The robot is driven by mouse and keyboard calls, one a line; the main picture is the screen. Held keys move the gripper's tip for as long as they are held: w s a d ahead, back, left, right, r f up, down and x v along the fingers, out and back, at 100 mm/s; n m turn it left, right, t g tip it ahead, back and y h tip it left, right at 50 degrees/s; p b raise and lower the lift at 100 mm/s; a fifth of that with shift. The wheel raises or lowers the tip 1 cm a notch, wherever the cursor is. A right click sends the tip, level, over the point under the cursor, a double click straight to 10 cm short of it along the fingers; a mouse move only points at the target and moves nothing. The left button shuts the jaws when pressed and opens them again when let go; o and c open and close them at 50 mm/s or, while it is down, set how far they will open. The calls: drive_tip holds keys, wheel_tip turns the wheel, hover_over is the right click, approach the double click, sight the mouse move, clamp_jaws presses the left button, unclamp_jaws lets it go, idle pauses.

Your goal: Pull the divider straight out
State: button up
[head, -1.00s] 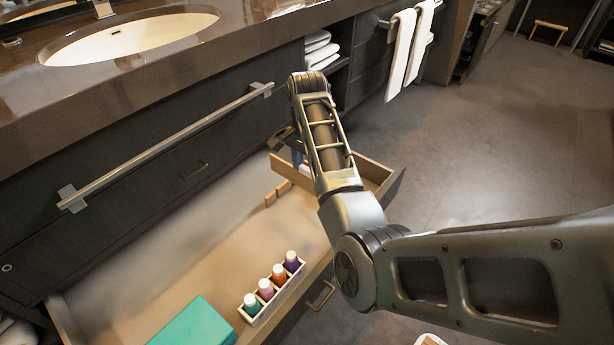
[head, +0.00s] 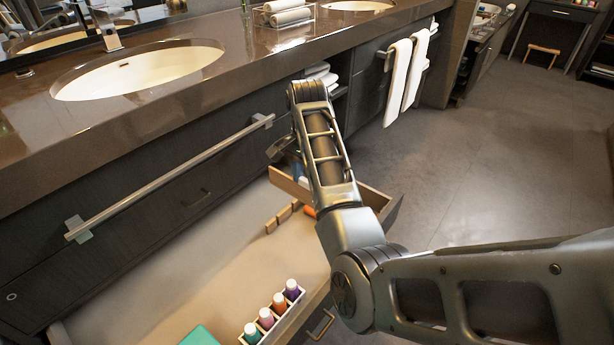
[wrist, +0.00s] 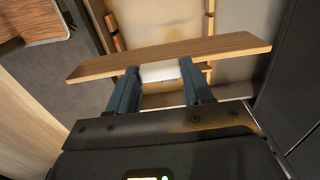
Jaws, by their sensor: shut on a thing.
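The divider is a thin light-wood board that crosses the wrist view (wrist: 165,57). In the head view its left part (head: 289,183) shows beside my arm, above the drawer floor. My gripper (wrist: 158,88) has blue-grey fingers and is shut on the divider. The exact contact is hard to see; a pale patch shows between the fingers. In the head view my arm hides most of the gripper and the middle of the divider. Small wooden blocks (head: 284,216) stand on the drawer floor below the board.
The open drawer (head: 190,275) holds a small rack of several coloured bottles (head: 271,311) and a teal box (head: 199,337). An orange item (head: 310,211) lies near the blocks. The countertop (head: 200,95) and a towel bar (head: 170,178) are behind. The floor at right is clear.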

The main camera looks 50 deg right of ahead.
drive_tip(key=shift+r+p, duration=3.6)
drive_tip(key=shift+p, duration=0.2)
wheel_tip(320, 180, up, 11)
drive_tip(key=p, duration=1.1)
drive_tip(key=shift+r+p, duration=0.15)
drive_tip(key=shift+p, duration=0.2)
